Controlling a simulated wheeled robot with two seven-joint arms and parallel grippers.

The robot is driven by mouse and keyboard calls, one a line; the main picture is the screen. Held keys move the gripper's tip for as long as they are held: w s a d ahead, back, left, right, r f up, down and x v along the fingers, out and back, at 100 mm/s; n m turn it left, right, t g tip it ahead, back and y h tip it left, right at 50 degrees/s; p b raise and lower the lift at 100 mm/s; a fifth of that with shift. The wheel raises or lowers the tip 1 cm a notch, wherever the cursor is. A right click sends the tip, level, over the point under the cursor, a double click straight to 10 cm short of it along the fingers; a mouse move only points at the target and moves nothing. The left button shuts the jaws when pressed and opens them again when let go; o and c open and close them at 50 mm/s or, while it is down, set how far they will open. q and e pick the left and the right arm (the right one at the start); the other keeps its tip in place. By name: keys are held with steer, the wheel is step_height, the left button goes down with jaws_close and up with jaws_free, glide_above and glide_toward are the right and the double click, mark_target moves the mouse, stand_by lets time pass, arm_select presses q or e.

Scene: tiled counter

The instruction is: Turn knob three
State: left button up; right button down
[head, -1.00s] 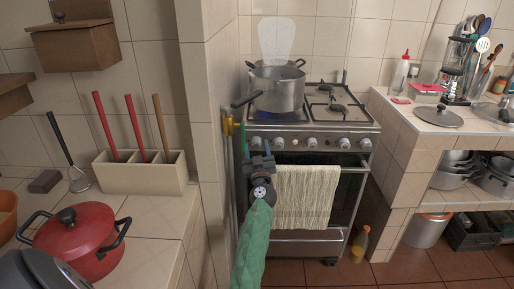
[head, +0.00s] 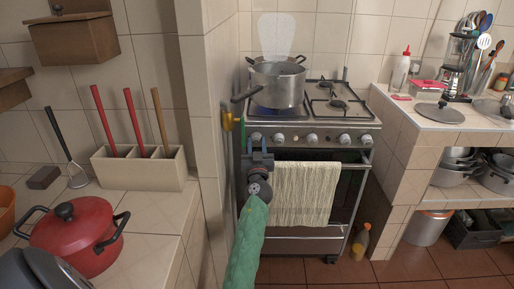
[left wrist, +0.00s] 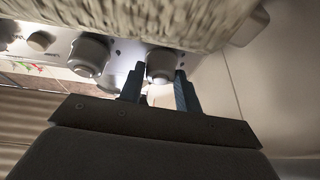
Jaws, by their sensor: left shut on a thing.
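The stove's front panel (head: 296,127) carries a row of round pale knobs. In the head view my left gripper (head: 258,152) is at the left end of this row, and its fingers largely hide the knob there. In the left wrist view the two dark fingers (left wrist: 161,90) stand on either side of a knob (left wrist: 160,63), shut on it. A neighbouring knob (left wrist: 88,55) is free beside it. In the head view the second knob (head: 278,139) and the middle knob (head: 312,139) are untouched. No number marks are readable. My right gripper is not in view.
A metal pot (head: 277,86) stands on the left burner, with a bluish glow below it. A cream towel (head: 305,193) hangs on the oven rail right of my gripper. A tiled wall (head: 208,160) is close on the left. A bottle (head: 360,241) stands on the floor.

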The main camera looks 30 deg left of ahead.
arm_select(q)
steer(key=shift+m, duration=0.7)
steer(key=o, duration=1)
steer(key=b+v, duration=0.3)
steer(key=v, duration=0.4)
steer(key=shift+s+d+f, duration=0.15)
steer(key=shift+s, duration=0.2)
